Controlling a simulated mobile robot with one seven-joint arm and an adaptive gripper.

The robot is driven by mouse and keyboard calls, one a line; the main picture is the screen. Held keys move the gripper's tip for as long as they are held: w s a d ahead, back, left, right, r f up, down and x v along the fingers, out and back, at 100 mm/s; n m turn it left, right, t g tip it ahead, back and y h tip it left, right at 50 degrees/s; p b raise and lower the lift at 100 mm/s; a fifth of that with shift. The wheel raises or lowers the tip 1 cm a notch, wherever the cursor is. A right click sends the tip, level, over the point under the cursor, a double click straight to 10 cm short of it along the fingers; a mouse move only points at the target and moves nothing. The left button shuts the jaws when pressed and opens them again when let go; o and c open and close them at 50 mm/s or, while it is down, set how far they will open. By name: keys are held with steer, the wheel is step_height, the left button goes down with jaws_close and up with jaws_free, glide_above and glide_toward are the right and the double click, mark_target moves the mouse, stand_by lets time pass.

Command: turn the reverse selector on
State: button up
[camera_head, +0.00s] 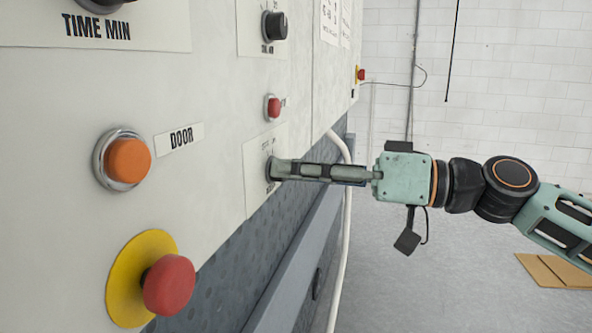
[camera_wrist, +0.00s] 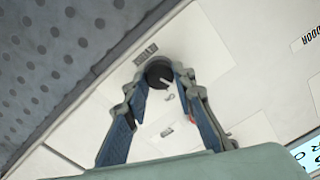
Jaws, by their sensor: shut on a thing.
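The reverse selector appears to be the black round knob (camera_wrist: 159,73) on a pale label plate (camera_wrist: 205,42), seen between my fingertips in the wrist view. A light mark shows on its face. The small lettering around it is too blurred to read. In the head view my gripper (camera_head: 276,170) reaches in from the right to the panel, and its fingertips hide most of the knob. My gripper (camera_wrist: 158,78) is shut on the knob, one finger on each side. The exact angle of the knob is hard to tell.
An orange DOOR button (camera_head: 128,160), a red mushroom button on a yellow disc (camera_head: 168,284), a small red button (camera_head: 273,107) and another black knob (camera_head: 275,25) stand out from the panel nearby. A white hose (camera_head: 346,225) runs behind my fingers.

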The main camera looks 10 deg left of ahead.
jaws_close()
steer(key=shift+f+m+b, duration=0.2)
steer(key=shift+m+b, duration=0.1)
steer(key=shift+b, duration=0.4)
steer(key=shift+r+m+b, duration=0.1)
steer(key=shift+m+b, duration=3.05)
steer(key=shift+m, duration=0.45)
